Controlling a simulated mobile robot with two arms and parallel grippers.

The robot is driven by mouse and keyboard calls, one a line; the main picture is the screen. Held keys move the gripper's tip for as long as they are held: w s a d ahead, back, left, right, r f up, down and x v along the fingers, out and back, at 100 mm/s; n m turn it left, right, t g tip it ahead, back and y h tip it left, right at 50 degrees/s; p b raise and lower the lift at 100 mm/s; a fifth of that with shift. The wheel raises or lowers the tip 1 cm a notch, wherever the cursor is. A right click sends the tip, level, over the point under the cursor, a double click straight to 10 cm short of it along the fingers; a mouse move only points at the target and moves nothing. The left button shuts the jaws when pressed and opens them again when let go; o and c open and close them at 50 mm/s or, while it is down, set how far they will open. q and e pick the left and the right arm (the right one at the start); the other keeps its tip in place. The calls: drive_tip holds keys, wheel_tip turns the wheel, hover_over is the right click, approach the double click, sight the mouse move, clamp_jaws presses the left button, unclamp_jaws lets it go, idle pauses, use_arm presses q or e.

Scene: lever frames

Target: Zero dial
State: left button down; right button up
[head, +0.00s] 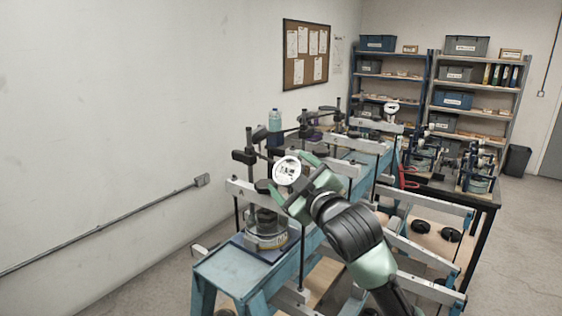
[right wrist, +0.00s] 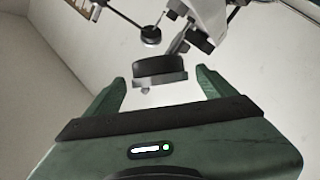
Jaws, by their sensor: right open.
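A dial gauge with a round white face (head: 287,171) is mounted on the nearest lever frame, above a round metal cell (head: 267,232). The face is too small to read its needle. My right gripper (head: 293,177) is open at the dial, one green finger above and one below it in the head view. In the right wrist view the open fingers (right wrist: 163,88) stand either side of a dark round body with a pale rim (right wrist: 160,69), apparently the dial seen edge-on. Gaps show on both sides. My left gripper is out of view.
The blue bench (head: 235,272) carries several lever frames with pale beams (head: 408,243) and uprights close around my right arm. A second dial (head: 391,108) stands farther back. A black-legged table (head: 452,191) is at right.

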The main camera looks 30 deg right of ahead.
sight(284, 167)
drive_tip(key=w, duration=0.1)
drive_tip(key=w+p, duration=0.1)
drive_tip(key=w, duration=0.2)
drive_tip(key=shift+w+d+r+p, duration=0.15)
drive_tip(key=shift+d+p, duration=0.2)
drive_tip(key=shift+w, duration=0.65)
drive_tip(key=c, duration=1.4)
drive_tip(key=shift+f, duration=0.25)
drive_tip(key=m+h+b, duration=0.2)
drive_tip(key=b, duration=0.1)
drive_tip(key=shift+d+r+m+t+h, duration=0.1)
drive_tip(key=shift+d+m+t+h, duration=0.2)
drive_tip(key=shift+t+h, duration=0.1)
drive_tip(key=shift+s+r+m+h+b, duration=0.1)
drive_tip(key=shift+m+h+b, duration=0.2)
drive_tip(key=shift+h+b, duration=0.15)
drive_tip(key=shift+d+r, duration=0.1)
drive_tip(key=shift+r, duration=0.1)
